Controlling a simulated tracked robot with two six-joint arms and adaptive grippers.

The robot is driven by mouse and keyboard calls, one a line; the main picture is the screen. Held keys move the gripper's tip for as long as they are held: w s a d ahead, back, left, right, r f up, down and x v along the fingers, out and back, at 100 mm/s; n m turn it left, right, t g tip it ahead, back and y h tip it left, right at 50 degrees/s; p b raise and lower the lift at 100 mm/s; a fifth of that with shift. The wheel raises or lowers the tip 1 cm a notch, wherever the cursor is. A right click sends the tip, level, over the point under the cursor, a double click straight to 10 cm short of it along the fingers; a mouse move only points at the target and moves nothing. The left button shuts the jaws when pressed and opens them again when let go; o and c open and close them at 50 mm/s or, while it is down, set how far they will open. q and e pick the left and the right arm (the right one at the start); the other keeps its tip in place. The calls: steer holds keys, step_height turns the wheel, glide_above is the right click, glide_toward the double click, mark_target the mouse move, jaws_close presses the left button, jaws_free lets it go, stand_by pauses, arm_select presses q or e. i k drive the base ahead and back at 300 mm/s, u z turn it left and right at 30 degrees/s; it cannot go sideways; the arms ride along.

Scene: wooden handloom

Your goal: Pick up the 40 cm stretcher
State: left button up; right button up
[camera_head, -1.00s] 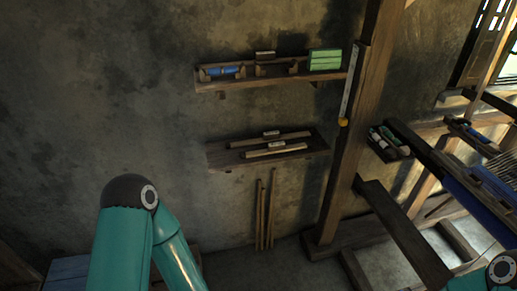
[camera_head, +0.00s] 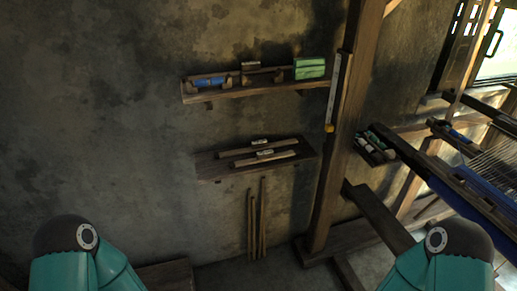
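Two wooden sticks lie on the lower wall shelf (camera_head: 207,170). The back stick (camera_head: 238,153) and the front stick (camera_head: 282,155) run roughly parallel, each with a small pale label near it. They look like stretchers, but the labels are too small to read, so I cannot tell which is the 40 cm one. Neither of my grippers shows; only teal and black arm links are in view at the bottom left and bottom right, well apart from the shelf.
The upper shelf (camera_head: 228,93) holds a blue roll (camera_head: 210,81) and a green stack (camera_head: 309,68). Thin poles (camera_head: 263,218) lean below. A wooden post (camera_head: 335,170) with a hanging ruler (camera_head: 333,92) stands right of the shelves. The loom (camera_head: 470,195) is at far right.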

mark_target(261, 144)
steer(key=u, duration=0.05)
steer(key=i, duration=1)
steer(key=z, duration=0.05)
